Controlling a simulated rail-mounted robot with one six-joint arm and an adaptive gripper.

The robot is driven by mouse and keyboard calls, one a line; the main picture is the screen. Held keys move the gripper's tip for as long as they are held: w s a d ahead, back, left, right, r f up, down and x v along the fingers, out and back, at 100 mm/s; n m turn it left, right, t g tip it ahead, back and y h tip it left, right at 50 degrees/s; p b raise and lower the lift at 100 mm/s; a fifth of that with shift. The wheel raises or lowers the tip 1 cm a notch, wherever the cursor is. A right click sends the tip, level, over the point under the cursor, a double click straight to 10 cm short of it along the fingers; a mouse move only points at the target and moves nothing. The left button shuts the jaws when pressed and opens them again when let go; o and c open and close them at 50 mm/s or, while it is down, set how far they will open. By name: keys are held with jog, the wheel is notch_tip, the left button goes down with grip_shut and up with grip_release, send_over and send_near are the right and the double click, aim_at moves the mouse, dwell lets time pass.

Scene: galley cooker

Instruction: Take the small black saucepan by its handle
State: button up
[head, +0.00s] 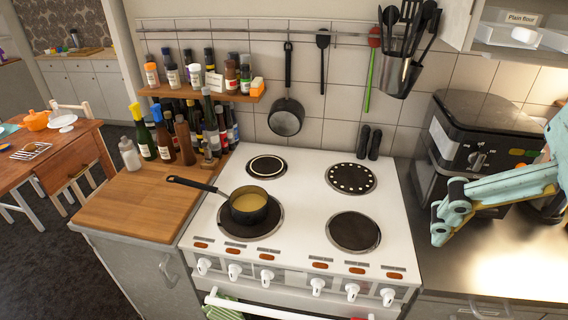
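A small black saucepan (249,206) stands upright on the front left hotplate of the white cooker (305,240). It holds something yellowish-brown. Its long dark handle (192,184) points left and slightly back, reaching over the edge of the wooden worktop. Another dark pan (286,117) hangs by its handle from the wall rail. My gripper (449,211), pale teal with dark joints, is at the right above the metal counter, well apart from the saucepan. Nothing visible is held in it. Its finger opening is unclear from this angle.
Bottles (186,136) crowd the back of the wooden worktop (145,200), below a spice shelf (205,92). Two dark shakers (369,142) stand behind the hotplates. A black appliance (478,130) stands at the right. A utensil holder (398,75) hangs above. The other hotplates are empty.

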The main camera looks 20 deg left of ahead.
jog(key=w+a+r+g+p, duration=0.1)
jog(key=w+a+r+p, duration=0.15)
jog(key=w+a, duration=0.4)
jog(key=w+a+r+p, duration=0.1)
jog(key=w+a+p, duration=0.25)
jog(key=w, duration=0.55)
jog(key=w+a+f+g+y+p, duration=0.1)
jog(key=w+a+f+g+p, duration=0.15)
jog(key=w+a, duration=0.95)
jog(key=w+a+f+p, duration=0.1)
jog(key=a+f+p, duration=0.15)
jog(key=a, duration=0.95)
jog(key=w+a+f+p, duration=0.1)
jog(key=a+f, duration=0.2)
jog(key=a, duration=0.8)
jog(key=s+a+f+n+p, duration=0.1)
jog(key=a+f, duration=0.3)
jog(key=a, duration=0.5)
jog(key=s+a+f+p, duration=0.1)
jog(key=a+f, duration=0.3)
jog(key=a, duration=0.6)
jog(key=shift+s+a+f+n+y+p, duration=0.15)
jog(key=shift+s+f+n+y+p, duration=0.05)
jog(key=shift+s+n+y+p, duration=0.2)
jog(key=shift+s+f+g, duration=0.1)
jog(key=shift+g, duration=0.15)
send_over(194, 184)
jog(key=d, duration=0.1)
jog(key=shift+w+f, duration=0.2)
jog(key=shift+f, duration=3.95)
